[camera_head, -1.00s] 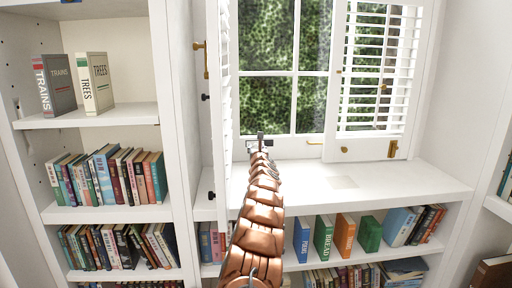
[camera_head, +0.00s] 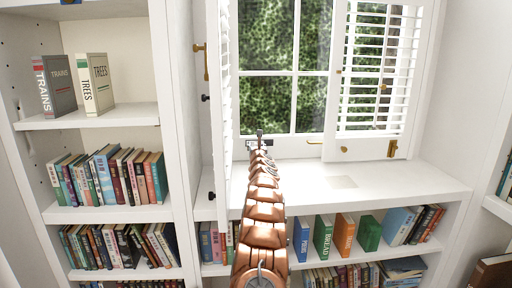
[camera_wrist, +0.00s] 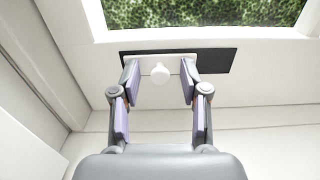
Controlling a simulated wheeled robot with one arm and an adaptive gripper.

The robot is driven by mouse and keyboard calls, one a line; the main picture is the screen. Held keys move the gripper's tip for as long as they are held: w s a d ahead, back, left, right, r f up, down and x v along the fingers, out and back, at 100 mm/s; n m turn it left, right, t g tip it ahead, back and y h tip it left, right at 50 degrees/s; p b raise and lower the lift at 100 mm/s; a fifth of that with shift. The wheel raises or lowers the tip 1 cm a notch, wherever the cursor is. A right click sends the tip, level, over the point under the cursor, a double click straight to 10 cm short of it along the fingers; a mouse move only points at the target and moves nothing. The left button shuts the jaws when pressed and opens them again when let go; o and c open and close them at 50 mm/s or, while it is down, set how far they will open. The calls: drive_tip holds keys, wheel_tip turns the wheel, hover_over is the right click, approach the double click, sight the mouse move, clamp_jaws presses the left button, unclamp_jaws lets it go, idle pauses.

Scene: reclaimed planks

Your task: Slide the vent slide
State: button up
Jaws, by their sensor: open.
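The vent slide is a white plate with a round white knob (camera_wrist: 160,74), set over a dark slot (camera_wrist: 217,61) in the white sill rail below the window glass. The plate covers the left and middle of the slot, and the right part shows dark. My gripper (camera_wrist: 160,82) is open, with one finger on each side of the knob. There is a gap between the knob and each finger, and nothing is gripped. In the head view my gripper (camera_head: 260,134) is at the lower window rail, and it and my copper arm largely hide the vent.
White shutters flank the window, one folded at the left (camera_head: 224,90) and one louvred panel (camera_head: 375,70) at the right with brass latches. Bookshelves with several books stand left and below.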

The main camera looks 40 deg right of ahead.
drive_tip(key=shift+c, duration=0.2)
clamp_jaws()
idle(0.4)
